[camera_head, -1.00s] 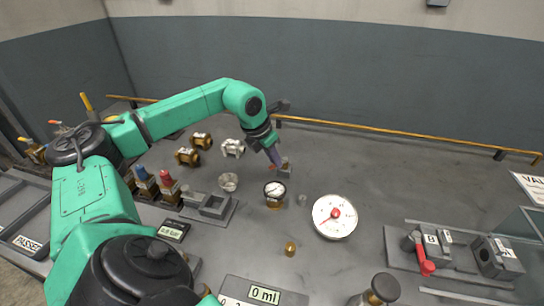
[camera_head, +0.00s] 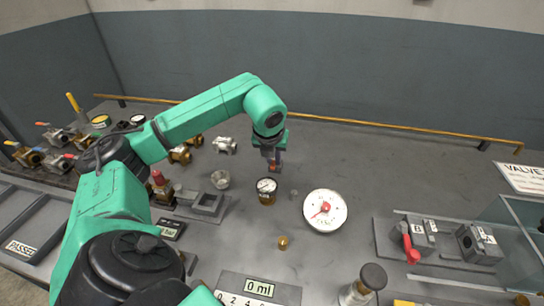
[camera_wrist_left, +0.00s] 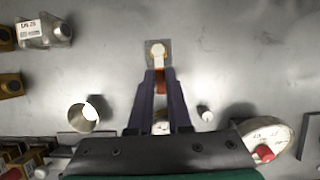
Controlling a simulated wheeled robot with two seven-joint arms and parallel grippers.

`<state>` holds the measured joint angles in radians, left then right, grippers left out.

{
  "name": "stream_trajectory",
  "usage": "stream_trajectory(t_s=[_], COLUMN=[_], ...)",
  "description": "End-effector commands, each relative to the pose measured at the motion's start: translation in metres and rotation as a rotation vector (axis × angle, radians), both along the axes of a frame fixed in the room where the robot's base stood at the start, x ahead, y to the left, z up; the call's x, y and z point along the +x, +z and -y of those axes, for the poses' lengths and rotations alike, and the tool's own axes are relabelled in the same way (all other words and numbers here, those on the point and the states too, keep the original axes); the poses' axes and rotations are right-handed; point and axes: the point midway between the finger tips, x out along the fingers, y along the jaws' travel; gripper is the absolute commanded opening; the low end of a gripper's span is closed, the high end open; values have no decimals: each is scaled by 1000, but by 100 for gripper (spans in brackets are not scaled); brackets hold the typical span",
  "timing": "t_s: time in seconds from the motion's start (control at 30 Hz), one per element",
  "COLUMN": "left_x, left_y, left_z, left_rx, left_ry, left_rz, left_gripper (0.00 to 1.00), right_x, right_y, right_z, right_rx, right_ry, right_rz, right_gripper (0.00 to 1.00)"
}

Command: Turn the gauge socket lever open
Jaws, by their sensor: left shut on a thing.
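The gauge socket (camera_wrist_left: 158,48) is a small grey block with a pale round top, seen in the left wrist view. Its orange-red lever (camera_wrist_left: 160,82) points down the picture, between my fingertips. My left gripper (camera_wrist_left: 159,78) is shut on the lever, with its dark fingers on either side. In the head view my left gripper (camera_head: 273,164) points down behind the round pressure gauge (camera_head: 267,187), and largely hides the socket. The gauge has a white dial and a brass base and stands apart on the table. My right gripper is not in view.
A large white dial (camera_head: 325,210) stands to the right, and a metal cup (camera_head: 220,179) to the left. A small brass fitting (camera_head: 283,242) stands in front. Several valves crowd the left side. The table behind the dial is mostly clear.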

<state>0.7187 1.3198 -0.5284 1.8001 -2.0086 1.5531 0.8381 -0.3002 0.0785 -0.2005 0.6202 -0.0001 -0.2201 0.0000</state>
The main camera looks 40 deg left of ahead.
Motion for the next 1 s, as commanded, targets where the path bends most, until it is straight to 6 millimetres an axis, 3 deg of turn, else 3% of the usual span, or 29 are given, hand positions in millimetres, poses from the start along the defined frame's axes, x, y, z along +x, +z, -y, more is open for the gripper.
stream_trajectory(t_s=[0.4, 0.43, 0.5, 0.83, 1.0], left_x=[2, 2, 2, 0, -7], left_y=[3, 3, 3, 3, 24], left_z=[-1, -1, -1, 0, 4], left_rx=[1, 1, 1, 0, 0], left_ry=[10, 10, 9, 8, 7], left_rz=[11, 11, 9, 5, 8], left_gripper=[0, 28, 47, 47, 47], right_x=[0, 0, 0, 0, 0], right_y=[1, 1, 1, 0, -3], right_z=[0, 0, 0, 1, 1], right_rx=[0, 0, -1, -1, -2], right_ry=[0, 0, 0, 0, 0], right_rz=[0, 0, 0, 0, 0], right_gripper=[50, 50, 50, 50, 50])
